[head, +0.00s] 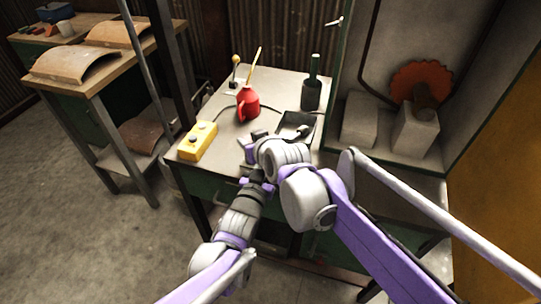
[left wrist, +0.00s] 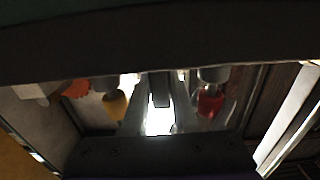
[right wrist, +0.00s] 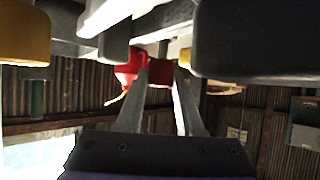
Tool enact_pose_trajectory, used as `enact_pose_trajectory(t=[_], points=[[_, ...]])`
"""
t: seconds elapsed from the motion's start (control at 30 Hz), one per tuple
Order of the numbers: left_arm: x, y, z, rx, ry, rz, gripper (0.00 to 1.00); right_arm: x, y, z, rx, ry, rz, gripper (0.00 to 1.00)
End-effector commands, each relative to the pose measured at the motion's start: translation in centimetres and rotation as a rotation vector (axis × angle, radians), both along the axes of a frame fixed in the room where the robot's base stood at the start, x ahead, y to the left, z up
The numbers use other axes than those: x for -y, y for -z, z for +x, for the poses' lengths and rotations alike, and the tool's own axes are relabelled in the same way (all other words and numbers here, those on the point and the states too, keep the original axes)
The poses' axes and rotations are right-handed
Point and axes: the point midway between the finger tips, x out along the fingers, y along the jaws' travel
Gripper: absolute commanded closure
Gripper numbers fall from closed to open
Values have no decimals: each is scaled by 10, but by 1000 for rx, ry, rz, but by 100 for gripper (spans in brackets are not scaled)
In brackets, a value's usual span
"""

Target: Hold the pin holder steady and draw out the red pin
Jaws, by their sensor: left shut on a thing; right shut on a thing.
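The red pin's knob (right wrist: 160,71) sits between the fingers of my right gripper (right wrist: 160,80), which is shut on it. A grey shaft shows at the knob in this view. My left gripper (left wrist: 160,90) is shut on a grey part of the pin holder (left wrist: 159,88), between a yellow knob (left wrist: 115,104) and a red knob (left wrist: 210,101). In the head view, both grippers meet near the table's front edge, the right one (head: 247,149) slightly farther back. My arms hide the holder and pins there. I cannot tell how deep the red pin sits.
A yellow button box (head: 198,141) lies left on the table (head: 215,125). A red oil can (head: 248,104), a dark tray (head: 298,124) and a dark cylinder (head: 311,95) stand behind my grippers. A red toothed disc (head: 421,80) is at the right.

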Motion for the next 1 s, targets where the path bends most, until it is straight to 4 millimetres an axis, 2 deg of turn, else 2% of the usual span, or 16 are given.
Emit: enact_pose_trajectory(t=[1.0], points=[[0,0,0,0,0,0,100,-1,-41,1,0,0,-1,100]])
